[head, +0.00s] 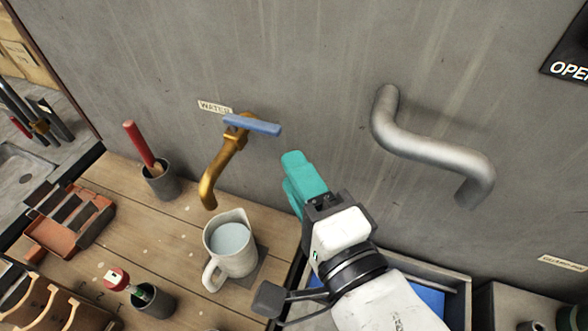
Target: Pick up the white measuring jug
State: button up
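The white measuring jug (236,262) stands upright on the wooden table (187,240), below the brass tap. Its handle points toward the lower left of the picture. Pale bluish liquid that looks like water shows inside it. My gripper (293,174), with teal fingers, is up and to the right of the jug, in front of the grey wall and apart from the jug. The fingers overlap from this angle, so their opening is unclear. No object shows between them.
A brass tap (222,165) with a blue lever sticks out of the wall above the jug. A bent metal pipe (430,150) is at right. A cup with a red-handled tool (140,145) and a dark cup (155,302) stand left of the jug. A blue-lined bin (457,287) is lower right.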

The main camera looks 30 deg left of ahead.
aim_at(228, 237)
jog(key=k+l, duration=0.2)
jog(key=k, duration=0.3)
jog(key=k+l, duration=0.15)
jog(key=k, duration=0.35)
